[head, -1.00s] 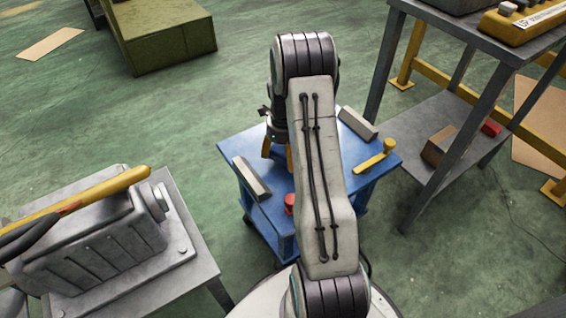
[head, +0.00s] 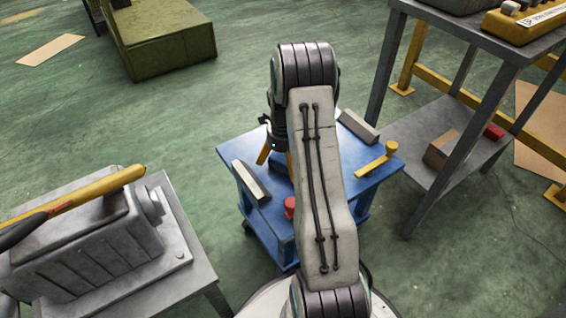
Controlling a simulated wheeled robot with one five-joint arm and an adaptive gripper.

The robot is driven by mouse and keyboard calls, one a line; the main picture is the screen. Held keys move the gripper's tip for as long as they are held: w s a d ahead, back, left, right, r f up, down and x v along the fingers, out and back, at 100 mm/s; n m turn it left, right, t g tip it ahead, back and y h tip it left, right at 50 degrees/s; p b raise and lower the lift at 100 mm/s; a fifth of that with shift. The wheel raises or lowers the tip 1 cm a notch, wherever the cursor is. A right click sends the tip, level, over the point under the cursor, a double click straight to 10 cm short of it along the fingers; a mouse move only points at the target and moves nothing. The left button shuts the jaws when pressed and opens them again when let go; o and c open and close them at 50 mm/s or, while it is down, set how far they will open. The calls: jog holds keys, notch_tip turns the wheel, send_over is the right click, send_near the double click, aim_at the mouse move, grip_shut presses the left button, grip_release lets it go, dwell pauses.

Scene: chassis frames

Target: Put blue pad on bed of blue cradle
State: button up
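The blue cradle appears to be the blue wheeled stand (head: 226,151) below my arm, with a flat blue top. A grey block (head: 251,181) lies at its left edge and another grey block (head: 358,126) at its far right. My gripper (head: 276,160) points down over the middle of the top, its yellow fingers spread apart. No thing shows between the fingers, though my arm hides part of the right one. I cannot make out a separate blue pad; my arm covers the middle of the top.
A red knob (head: 290,207) and a yellow lever (head: 378,160) sit on the stand. A grey table with a motor-like casing (head: 90,245) is at left. A dark metal table (head: 466,30) with a lower shelf is at right. An olive box (head: 165,40) stands behind. Green floor is free between them.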

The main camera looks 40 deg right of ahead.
notch_tip(320, 180, up, 12)
jog(key=f+p, duration=0.1)
jog(key=p, duration=0.6)
jog(key=s+a+r+n, duration=0.3)
jog(key=a+r+n, duration=0.5)
jog(key=r+n, duration=0.15)
jog(key=s+a+r+n+t, duration=0.1)
jog(key=s+a+r+n, duration=0.2)
jog(key=s+a+n, duration=0.3)
jog(key=s+a+r+n+t, duration=0.1)
jog(key=s+a+r+n, duration=0.2)
jog(key=s+a+n, duration=0.4)
jog(key=shift+s+r+n+t+p, duration=0.35)
jog(key=shift+s+n, duration=2.55)
jog(key=shift+n, duration=1.95)
